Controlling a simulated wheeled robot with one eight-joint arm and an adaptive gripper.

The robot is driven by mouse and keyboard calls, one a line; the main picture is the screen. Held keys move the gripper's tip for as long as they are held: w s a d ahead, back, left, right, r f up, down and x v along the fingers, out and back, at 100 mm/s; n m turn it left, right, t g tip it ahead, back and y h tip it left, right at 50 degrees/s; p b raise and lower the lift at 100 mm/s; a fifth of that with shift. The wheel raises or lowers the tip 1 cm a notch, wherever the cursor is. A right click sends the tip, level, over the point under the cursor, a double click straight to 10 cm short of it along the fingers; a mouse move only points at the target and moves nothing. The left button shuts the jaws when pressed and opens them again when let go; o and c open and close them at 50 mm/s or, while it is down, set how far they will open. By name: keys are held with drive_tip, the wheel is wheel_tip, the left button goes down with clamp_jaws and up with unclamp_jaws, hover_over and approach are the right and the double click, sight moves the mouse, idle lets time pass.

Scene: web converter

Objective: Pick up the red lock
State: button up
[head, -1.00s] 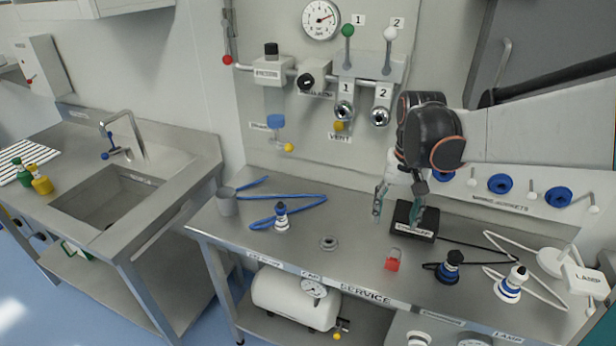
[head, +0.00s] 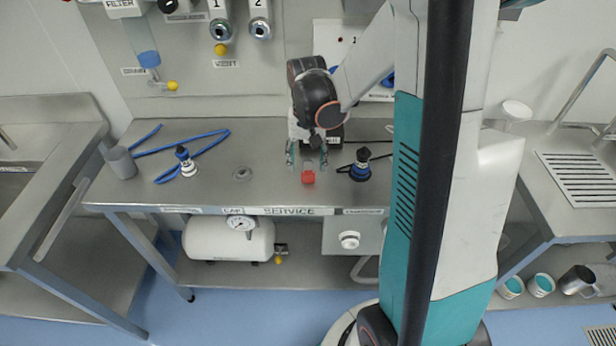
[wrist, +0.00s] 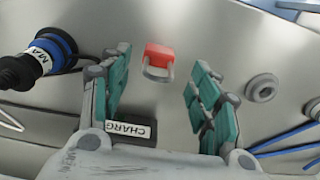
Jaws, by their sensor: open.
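The red lock (head: 308,177) lies on the steel service bench (head: 215,195) near its front edge. It has a red body and a grey shackle. In the wrist view the red lock (wrist: 159,56) lies ahead of the fingertips, centred between the fingers, with its shackle toward my gripper. My gripper (head: 307,160) is open, its teal fingers spread just behind the lock. The wrist view shows my gripper (wrist: 155,75) empty, with no finger touching the lock.
A black connector with a blue ring (head: 361,165) stands right of the lock. A grey ring fitting (head: 243,173) sits to the left. The black charger box (head: 335,132) is behind my gripper. A blue hose and a blue-white connector (head: 186,162) lie further left.

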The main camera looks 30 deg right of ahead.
sight(308, 172)
drive_tip(key=f+b, duration=0.2)
drive_tip(key=f, duration=0.3)
drive_tip(key=shift+s, duration=0.2)
drive_tip(key=shift+c, duration=0.6)
drive_tip(key=c, duration=1)
